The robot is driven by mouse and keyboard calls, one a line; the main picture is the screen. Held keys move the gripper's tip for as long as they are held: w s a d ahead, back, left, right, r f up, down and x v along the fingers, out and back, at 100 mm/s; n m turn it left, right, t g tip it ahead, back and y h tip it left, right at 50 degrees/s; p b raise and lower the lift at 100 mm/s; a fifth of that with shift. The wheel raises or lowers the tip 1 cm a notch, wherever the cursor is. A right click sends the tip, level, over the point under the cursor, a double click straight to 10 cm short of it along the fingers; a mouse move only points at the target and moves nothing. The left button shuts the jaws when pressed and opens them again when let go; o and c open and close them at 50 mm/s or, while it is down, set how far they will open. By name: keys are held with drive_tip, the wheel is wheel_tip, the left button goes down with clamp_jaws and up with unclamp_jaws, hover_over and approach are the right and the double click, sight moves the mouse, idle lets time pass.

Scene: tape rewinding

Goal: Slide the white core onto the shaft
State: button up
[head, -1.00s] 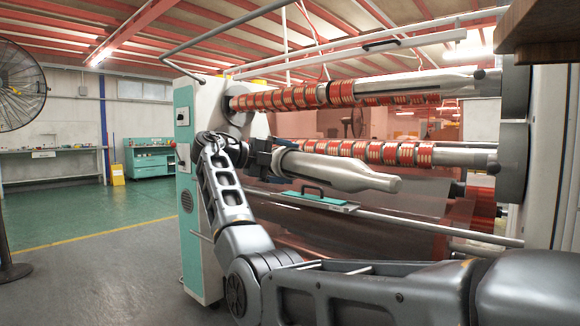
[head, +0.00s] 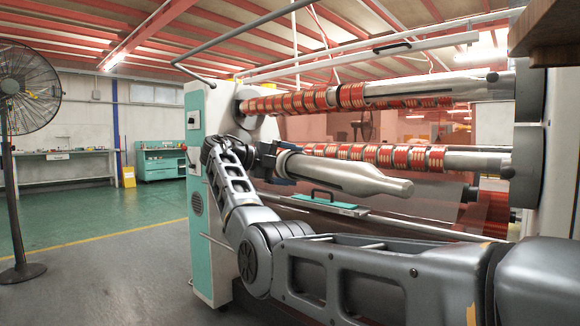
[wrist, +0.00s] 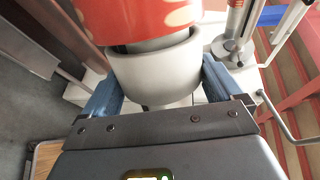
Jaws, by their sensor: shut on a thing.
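The white core (wrist: 155,75) is in the middle of the wrist view, between the blue fingers of my gripper (wrist: 160,95). My gripper is shut on it. The core's far rim surrounds a darker grey cylinder, seemingly the shaft, with a red patterned roll just beyond. In the head view, my gripper (head: 267,160) is at the left end of a silver shaft (head: 340,172), whose tapered tip points right. I cannot make out the white core in the head view, and my gripper hides that end of the shaft.
Two more shafts carry red rolls, an upper one (head: 300,102) and one behind (head: 375,153). The machine's white and teal housing (head: 197,200) stands left of my gripper. A fan (head: 25,95) stands left; the floor between is clear.

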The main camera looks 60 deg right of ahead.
drive_tip(key=shift+w+d+r, duration=0.1)
drive_tip(key=shift+w+d, duration=0.15)
drive_tip(key=shift+w, duration=0.15)
idle(0.3)
drive_tip(key=o, duration=0.7)
drive_tip(key=shift+v, duration=3.85)
